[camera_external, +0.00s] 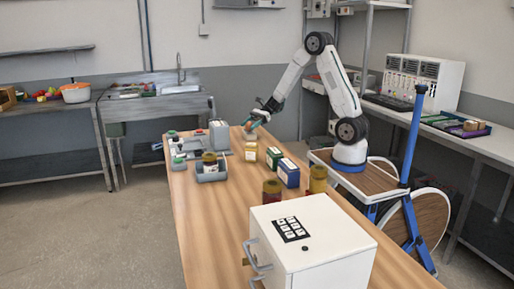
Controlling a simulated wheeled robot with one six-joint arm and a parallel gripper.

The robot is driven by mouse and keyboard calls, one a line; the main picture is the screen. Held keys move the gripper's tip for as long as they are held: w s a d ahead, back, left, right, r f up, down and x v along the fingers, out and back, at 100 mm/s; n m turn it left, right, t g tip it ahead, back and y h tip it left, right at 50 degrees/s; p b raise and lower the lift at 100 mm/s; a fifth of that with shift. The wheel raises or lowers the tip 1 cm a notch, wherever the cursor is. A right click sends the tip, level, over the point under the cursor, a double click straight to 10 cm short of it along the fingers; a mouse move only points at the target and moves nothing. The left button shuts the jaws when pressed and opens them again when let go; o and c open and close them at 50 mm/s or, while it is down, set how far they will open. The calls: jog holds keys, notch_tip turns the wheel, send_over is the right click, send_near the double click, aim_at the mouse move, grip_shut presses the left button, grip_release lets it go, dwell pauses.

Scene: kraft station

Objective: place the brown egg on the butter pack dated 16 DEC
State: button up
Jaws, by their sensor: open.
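My gripper (256,117) hangs above the far end of the wooden table, with its dark jaws open and pointing down to the left. I cannot make out a brown egg for certain; something small and brownish shows just below the jaws. A green and white pack (273,158) and a blue and white pack (289,174) stand side by side near the middle of the table, nearer the camera than my gripper. Their printing is too small to read, so I cannot tell which pack, if either, is dated 16 DEC.
A grey tray (211,176) holds a jar. A white cabinet (312,252) fills the near end. The table's left front is clear.

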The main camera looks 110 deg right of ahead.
jog(key=v, duration=1.1)
jog(key=w+a+r+n+g+y, duration=0.1)
jog(key=a+r+n+g, duration=0.15)
jog(key=a+n, duration=0.45)
jog(key=a+r+n+g, duration=0.2)
jog(key=a+n+g, duration=0.15)
jog(key=a, duration=0.85)
jog(key=w+a+r+n+g+y, duration=0.1)
jog(key=a+r+n+g, duration=0.15)
jog(key=a+n, duration=0.45)
jog(key=s+a+r+n+g+h, duration=0.1)
jog(key=s+a+n+g+h, duration=0.1)
jog(key=s+a+n+h, duration=0.5)
jog(key=shift+s+a+n, duration=3)
jog(key=shift+s+n, duration=0.05)
jog(key=shift+n, duration=0.5)
jog(key=shift+g, duration=0.25)
